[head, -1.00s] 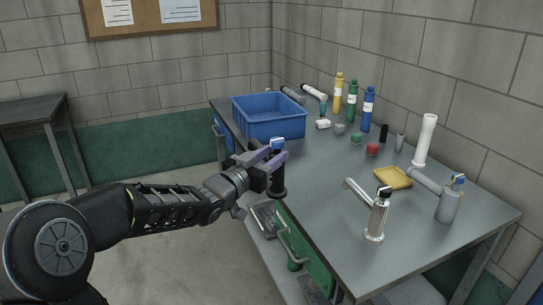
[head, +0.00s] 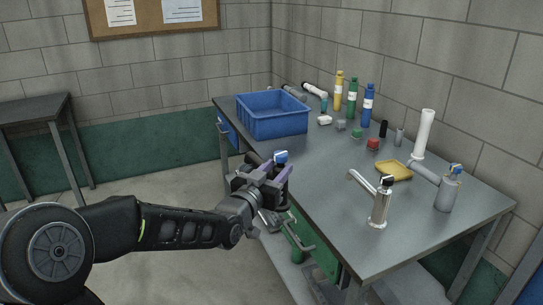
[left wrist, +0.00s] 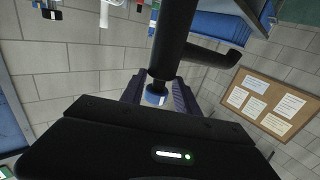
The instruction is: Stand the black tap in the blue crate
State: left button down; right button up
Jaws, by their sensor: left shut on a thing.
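The black tap (left wrist: 176,38) with a blue-and-white top (head: 281,156) is in my left gripper (head: 270,174). The gripper is shut on it, with its purple fingers near the top. In the head view the tap appears roughly upright, off the table's left edge and nearer to me than the crate; its lower part is partly hidden by the gripper. In the left wrist view its body and side spout (left wrist: 215,55) show large between the fingers (left wrist: 157,92). The blue crate (head: 277,126) stands at the table's far left corner and looks empty. My right gripper is out of view.
Small items lie right of the crate. The tabletop before the crate is clear.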

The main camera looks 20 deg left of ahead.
pick_arm(q)
jog(key=s+d+f, duration=0.1)
jog(key=d+f, duration=0.3)
jog(key=f, duration=0.5)
jog(key=s+d+f, duration=0.2)
jog(key=d+f, duration=0.3)
jog(key=f, duration=0.4)
jog(key=shift+s+d+y, duration=0.25)
jog(key=shift+d+y, duration=0.05)
